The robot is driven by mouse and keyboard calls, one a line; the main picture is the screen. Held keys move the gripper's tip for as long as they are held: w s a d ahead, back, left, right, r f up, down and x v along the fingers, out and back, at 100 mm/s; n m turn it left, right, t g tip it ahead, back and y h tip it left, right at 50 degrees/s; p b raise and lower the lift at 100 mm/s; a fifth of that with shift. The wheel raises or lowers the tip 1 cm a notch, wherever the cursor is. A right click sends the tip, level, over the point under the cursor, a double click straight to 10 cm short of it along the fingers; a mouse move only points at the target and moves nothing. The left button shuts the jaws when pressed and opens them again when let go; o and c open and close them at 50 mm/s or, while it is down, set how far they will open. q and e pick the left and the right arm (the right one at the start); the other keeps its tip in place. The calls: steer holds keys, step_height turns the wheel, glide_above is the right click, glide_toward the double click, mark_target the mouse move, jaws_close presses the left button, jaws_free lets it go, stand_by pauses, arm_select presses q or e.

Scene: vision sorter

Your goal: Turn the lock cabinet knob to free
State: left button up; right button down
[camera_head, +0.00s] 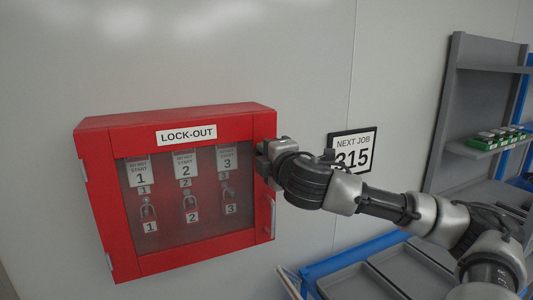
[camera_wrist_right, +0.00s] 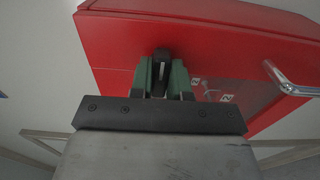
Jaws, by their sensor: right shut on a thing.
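The red lock-out cabinet (camera_head: 112,215) hangs on the wall at the left of the head view, its door closed. Behind its window hang tags and padlocks numbered 1, 2 and 3. A metal handle (camera_head: 272,218) is on the door's right edge; it also shows in the right wrist view (camera_wrist_right: 287,83). My right gripper (camera_head: 264,160) is at the upper right part of the cabinet front. In the wrist view, its green fingers (camera_wrist_right: 163,80) are shut on the dark knob (camera_wrist_right: 162,55) against the red face. The knob is hidden by the gripper in the head view. My left gripper is not in view.
A "NEXT JOB 315" sign (camera_head: 353,151) is on the wall behind my right arm. Grey trays (camera_head: 360,280) with a blue edge lie below it. A grey shelf unit (camera_head: 446,120) holding small green and white items stands at right.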

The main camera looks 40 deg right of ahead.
steer(key=n+p, duration=0.2)
steer(key=n, duration=0.1)
steer(key=shift+r, duration=0.1)
steer(key=n+p, duration=0.4)
steer(key=n, duration=0.1)
steer(key=shift+n, duration=0.4)
steer(key=n+p, duration=0.3)
steer(key=n, duration=0.2)
steer(key=shift+p, duration=0.35)
steer(key=shift+n+p, duration=0.9)
steer(key=shift+n, duration=0.8)
steer(key=c, duration=1.1)
jaws_free()
